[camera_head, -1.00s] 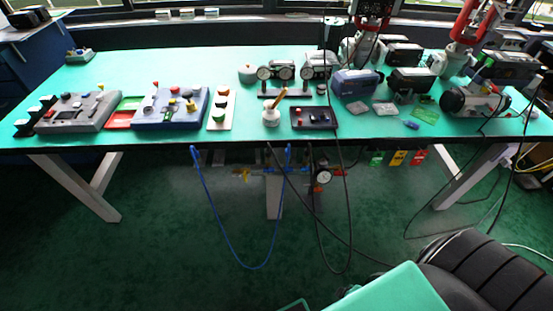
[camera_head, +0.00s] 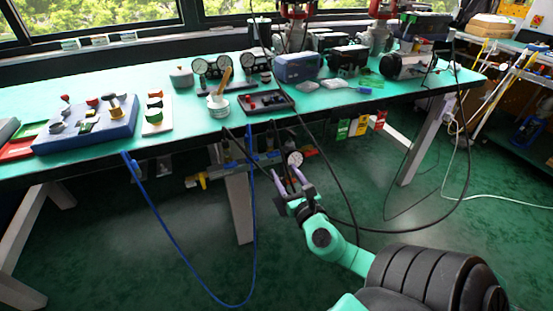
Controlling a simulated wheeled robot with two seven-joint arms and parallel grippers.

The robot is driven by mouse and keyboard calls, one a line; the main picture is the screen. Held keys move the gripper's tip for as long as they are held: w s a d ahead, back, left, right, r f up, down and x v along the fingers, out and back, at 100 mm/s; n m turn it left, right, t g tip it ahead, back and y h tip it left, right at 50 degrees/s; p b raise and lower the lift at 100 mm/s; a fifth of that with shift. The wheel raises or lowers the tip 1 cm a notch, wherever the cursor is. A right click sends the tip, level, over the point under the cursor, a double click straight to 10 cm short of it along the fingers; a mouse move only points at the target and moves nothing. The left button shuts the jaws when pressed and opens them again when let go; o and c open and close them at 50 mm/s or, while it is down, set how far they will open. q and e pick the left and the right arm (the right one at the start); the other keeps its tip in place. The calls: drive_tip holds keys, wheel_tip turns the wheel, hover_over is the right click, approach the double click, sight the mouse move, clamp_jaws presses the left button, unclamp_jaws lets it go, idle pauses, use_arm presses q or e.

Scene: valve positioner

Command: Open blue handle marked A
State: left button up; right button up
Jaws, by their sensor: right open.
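Under the front edge of the green table hangs a pipe assembly (camera_head: 262,158) with small coloured valve parts and a round white gauge (camera_head: 295,158). A small blue part (camera_head: 227,151), possibly a blue handle, shows at its left; no letter A can be read at this size. A yellow handle (camera_head: 202,179) sits lower left. My right gripper (camera_head: 285,177) has purple fingers spread apart with nothing between them. It is just below the gauge, to the right of the blue part, and covers some of the pipes. My left gripper is out of view.
A blue hose (camera_head: 188,268) and black cables (camera_head: 347,222) hang in loops around the assembly. Table legs (camera_head: 239,205) stand behind. Coloured tags (camera_head: 361,125) hang at the right. Blue control box (camera_head: 86,125) and instruments stand on the table (camera_head: 190,112). The floor in front is open.

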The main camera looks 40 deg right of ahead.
sight(274, 156)
drive_tip(key=x, duration=0.7)
drive_tip(key=shift+s, duration=0.1)
clamp_jaws()
